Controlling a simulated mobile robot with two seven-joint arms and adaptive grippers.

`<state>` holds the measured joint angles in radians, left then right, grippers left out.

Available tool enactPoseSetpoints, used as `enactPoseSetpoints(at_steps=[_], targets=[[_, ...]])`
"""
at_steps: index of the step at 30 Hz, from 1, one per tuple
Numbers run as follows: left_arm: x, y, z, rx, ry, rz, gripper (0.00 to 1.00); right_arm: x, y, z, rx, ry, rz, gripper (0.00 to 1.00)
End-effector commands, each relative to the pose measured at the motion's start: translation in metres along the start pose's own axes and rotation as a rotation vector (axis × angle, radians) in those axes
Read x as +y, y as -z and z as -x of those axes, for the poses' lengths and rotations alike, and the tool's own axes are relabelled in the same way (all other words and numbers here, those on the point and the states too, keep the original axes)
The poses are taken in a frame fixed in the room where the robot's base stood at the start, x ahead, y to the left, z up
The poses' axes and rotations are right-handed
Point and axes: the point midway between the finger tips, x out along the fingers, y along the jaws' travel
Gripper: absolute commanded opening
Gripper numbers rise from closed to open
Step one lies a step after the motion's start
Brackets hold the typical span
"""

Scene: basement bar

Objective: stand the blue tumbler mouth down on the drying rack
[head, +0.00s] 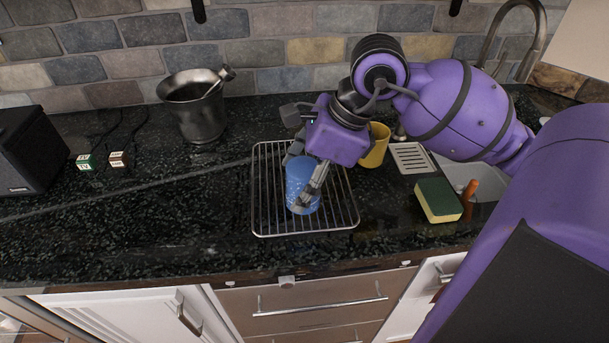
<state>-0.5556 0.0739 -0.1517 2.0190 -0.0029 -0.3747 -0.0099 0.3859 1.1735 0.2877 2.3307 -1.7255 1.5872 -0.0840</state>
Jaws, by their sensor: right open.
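The blue tumbler (299,184) stands upright on the wire drying rack (258,200), near the rack's middle. Its top end looks like a plain blue face, so it appears mouth down, though the gripper partly covers it. My right gripper (302,178) reaches in from the right and above. Its fingers are open around the tumbler, one passing in front of its right side and another behind its upper left. Whether any finger touches the tumbler is hard to tell. My left gripper is not in view.
A yellow cup (376,147) stands just right of the rack, behind my gripper. A sponge (438,200), slotted tray (411,158) and sink (474,184) lie further right. A metal mortar (201,115) stands at back left. The counter left of the rack is mostly clear.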

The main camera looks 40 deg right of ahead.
Motion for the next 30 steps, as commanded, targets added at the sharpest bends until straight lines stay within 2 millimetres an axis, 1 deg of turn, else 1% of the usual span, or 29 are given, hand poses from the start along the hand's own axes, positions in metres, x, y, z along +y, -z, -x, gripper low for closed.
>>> enactPoseSetpoints(at_steps=[2,5,8,15,18,21,25,30], targets=[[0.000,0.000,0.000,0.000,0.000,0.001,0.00,0.000,0.000,0.003,0.000,0.001,0.000,0.69],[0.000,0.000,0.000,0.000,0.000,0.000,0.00,-0.001,0.000,0.015,0.000,0.004,0.001,0.69],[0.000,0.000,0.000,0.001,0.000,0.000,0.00,-0.001,0.000,0.033,0.001,0.004,0.001,0.69],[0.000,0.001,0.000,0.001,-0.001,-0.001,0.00,-0.001,0.000,0.085,0.000,0.004,0.000,0.69],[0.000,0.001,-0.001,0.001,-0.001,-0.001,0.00,-0.001,0.000,0.101,-0.001,0.003,0.000,0.69],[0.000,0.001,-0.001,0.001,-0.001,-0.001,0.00,0.000,0.000,0.112,0.000,0.002,0.000,0.69],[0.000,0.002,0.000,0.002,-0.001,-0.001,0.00,0.000,-0.001,0.121,-0.001,0.001,0.000,0.69],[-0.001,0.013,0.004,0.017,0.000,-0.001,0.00,0.000,-0.003,0.135,-0.002,0.003,0.001,0.69]])
